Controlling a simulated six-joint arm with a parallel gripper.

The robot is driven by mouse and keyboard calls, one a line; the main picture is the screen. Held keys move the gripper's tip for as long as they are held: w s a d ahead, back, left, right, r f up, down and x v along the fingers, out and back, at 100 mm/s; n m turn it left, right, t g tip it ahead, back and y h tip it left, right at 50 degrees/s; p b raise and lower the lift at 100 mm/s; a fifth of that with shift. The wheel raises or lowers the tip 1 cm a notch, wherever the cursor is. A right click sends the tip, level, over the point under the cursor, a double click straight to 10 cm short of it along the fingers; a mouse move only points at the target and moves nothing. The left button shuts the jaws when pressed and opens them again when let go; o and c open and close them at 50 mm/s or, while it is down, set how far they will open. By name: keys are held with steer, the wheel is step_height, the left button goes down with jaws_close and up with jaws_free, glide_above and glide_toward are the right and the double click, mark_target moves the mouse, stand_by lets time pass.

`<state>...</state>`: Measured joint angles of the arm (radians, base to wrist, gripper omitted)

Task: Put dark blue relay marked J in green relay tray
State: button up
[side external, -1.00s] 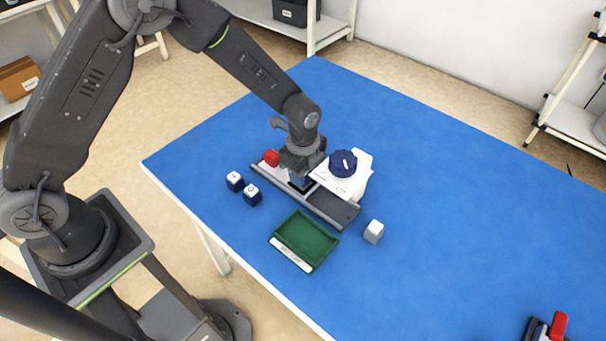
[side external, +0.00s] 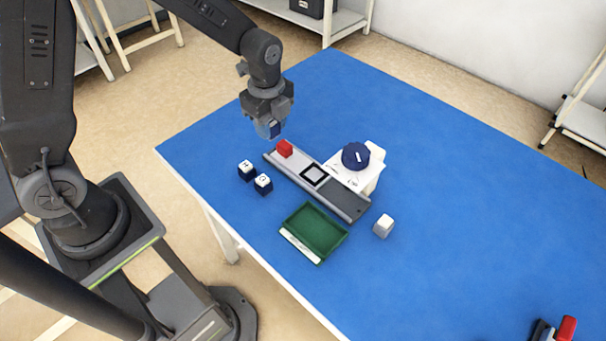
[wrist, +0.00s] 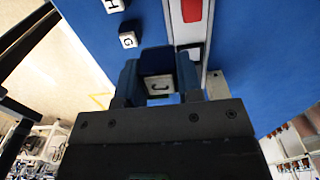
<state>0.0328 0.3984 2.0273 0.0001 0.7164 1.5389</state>
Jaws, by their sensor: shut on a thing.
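My gripper (side external: 268,122) is shut on a dark blue relay (side external: 276,130) and holds it in the air above the far left end of the rail. In the wrist view the relay's light top (wrist: 158,86) shows between the fingers, with a mark that reads as J. The green relay tray (side external: 315,231) lies on the blue table, nearer the front edge. It looks empty and has a white label strip on its front side. My gripper is up and to the left of it, well apart.
Two blue relays (side external: 246,171) and a pale block (side external: 383,226) stand nearby.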

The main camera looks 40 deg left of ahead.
steer(key=s+d+f, duration=0.1)
steer(key=s+d, duration=0.3)
steer(key=s, duration=0.1)
glide_above(306, 222)
step_height(306, 222, down, 7)
steer(key=shift+a+r, duration=0.1)
steer(key=shift+f, duration=2)
steer(key=shift+f, duration=0.15)
steer(key=o, duration=0.7)
